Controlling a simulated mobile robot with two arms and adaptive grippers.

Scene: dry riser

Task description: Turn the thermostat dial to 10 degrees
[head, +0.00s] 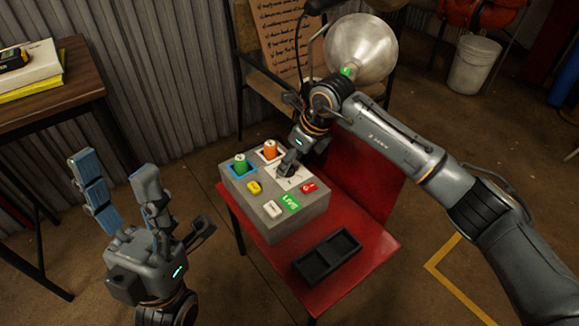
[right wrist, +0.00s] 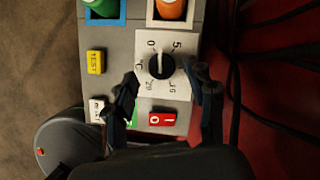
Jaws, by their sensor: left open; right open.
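The thermostat dial (right wrist: 161,66) is a round black knob with a white pointer line on a white plate with printed numbers, on the grey control box (right wrist: 121,50). In the right wrist view the pointer line is roughly toward the side between 0 and 5; the exact reading is unclear. My right gripper (right wrist: 166,82) is open, one finger on each side of the dial plate, with no visible contact with the knob. In the head view my right gripper (head: 288,163) hangs over the box (head: 262,221) and mostly hides the dial. My left gripper (head: 116,170) is open and empty, left of the box.
A lamp (head: 361,48) stands behind.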

